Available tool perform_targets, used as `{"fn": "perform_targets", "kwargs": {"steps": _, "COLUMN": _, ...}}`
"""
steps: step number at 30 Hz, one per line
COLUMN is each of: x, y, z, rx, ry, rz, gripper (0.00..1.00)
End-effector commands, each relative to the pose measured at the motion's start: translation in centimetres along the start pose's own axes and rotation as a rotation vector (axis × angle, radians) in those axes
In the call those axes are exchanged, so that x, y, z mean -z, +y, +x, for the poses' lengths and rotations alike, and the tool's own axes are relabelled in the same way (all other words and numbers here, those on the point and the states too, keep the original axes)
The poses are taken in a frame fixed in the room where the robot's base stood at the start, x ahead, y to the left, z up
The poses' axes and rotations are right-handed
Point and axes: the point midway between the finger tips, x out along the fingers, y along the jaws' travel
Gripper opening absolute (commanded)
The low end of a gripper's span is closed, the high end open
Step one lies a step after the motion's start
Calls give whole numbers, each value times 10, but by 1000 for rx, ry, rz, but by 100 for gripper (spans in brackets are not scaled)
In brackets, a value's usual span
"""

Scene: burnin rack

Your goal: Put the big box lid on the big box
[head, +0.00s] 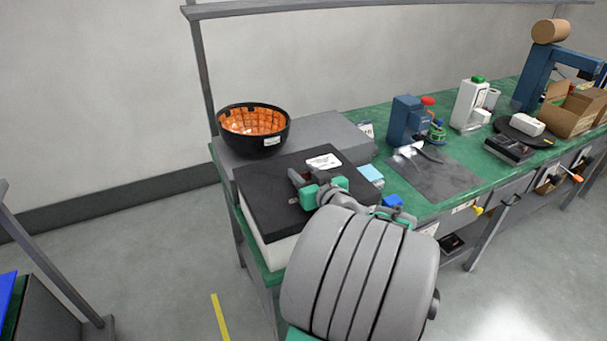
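A white-sided big box (268,253) stands at the near left end of the green bench. A flat black panel with a white label, which looks like the big box lid (262,190), covers its top. The panel looks level and lined up with the box's edges, but I cannot tell whether it is fully seated. My gripper (298,189) is low over the middle of the panel, pointing left. Its fingers are small and partly hidden, so I cannot tell whether they are open or gripping. My arm hides the box's near right corner.
A grey slab (330,133) lies behind the box, with a black bowl-like helmet with orange lining (262,143) on it. Light blue (371,175) and dark blue (393,201) blocks sit right of the box. A blue press (405,120) and a grey mat (430,177) are further right.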

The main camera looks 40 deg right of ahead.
Motion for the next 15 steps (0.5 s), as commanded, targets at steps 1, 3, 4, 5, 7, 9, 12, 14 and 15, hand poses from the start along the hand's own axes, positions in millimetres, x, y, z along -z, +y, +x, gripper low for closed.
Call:
{"fn": "perform_targets", "kwargs": {"steps": 1, "x": 0, "y": 0, "z": 0, "rx": 0, "ry": 1, "rz": 0, "gripper": 41}}
{"fn": "perform_targets", "kwargs": {"steps": 3, "x": 0, "y": 0, "z": 0, "rx": 0, "ry": 1, "rz": 0, "gripper": 46}}
{"fn": "perform_targets", "kwargs": {"steps": 4, "x": 0, "y": 0, "z": 0, "rx": 0, "ry": 1, "rz": 0, "gripper": 49}}
{"fn": "perform_targets", "kwargs": {"steps": 5, "x": 0, "y": 0, "z": 0, "rx": 0, "ry": 0, "rz": 0, "gripper": 51}}
{"fn": "perform_targets", "kwargs": {"steps": 7, "x": 0, "y": 0, "z": 0, "rx": 0, "ry": 0, "rz": 0, "gripper": 57}}
{"fn": "perform_targets", "kwargs": {"steps": 9, "x": 0, "y": 0, "z": 0, "rx": 0, "ry": 0, "rz": 0, "gripper": 61}}
{"fn": "perform_targets", "kwargs": {"steps": 12, "x": 0, "y": 0, "z": 0, "rx": 0, "ry": 0, "rz": 0, "gripper": 61}}
{"fn": "perform_targets", "kwargs": {"steps": 14, "x": 0, "y": 0, "z": 0, "rx": 0, "ry": 0, "rz": 0, "gripper": 61}}
{"fn": "perform_targets", "kwargs": {"steps": 15, "x": -1, "y": 0, "z": 0, "rx": 0, "ry": -1, "rz": 1, "gripper": 61}}
